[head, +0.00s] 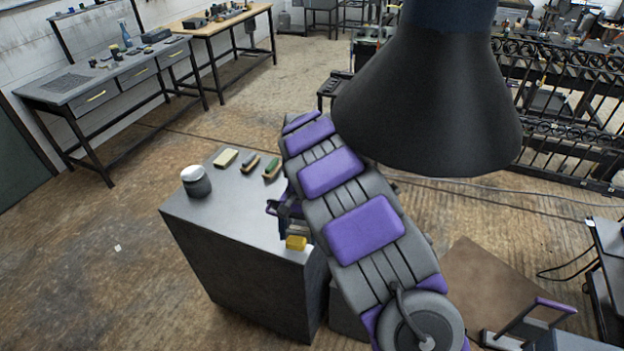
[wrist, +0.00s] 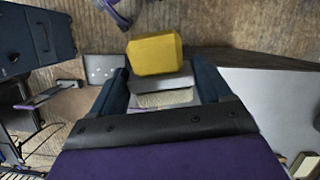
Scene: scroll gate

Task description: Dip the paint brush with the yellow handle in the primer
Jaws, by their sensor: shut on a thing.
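The paint brush's yellow handle (head: 296,243) shows at the near right edge of the grey cabinet top in the head view. In the wrist view, the yellow handle (wrist: 154,54) sticks out past my fingers, with a grey band and pale bristles (wrist: 166,98) between them. My gripper (head: 287,210) is shut on this brush; it also shows in the wrist view (wrist: 161,84). I cannot tell whether the brush touches the cabinet. A dark round pot with a white top (head: 196,182), likely the primer, stands at the cabinet's left corner, apart from the brush.
A brown board (head: 490,285) lies to the right. Workbenches (head: 105,75) stand far left.

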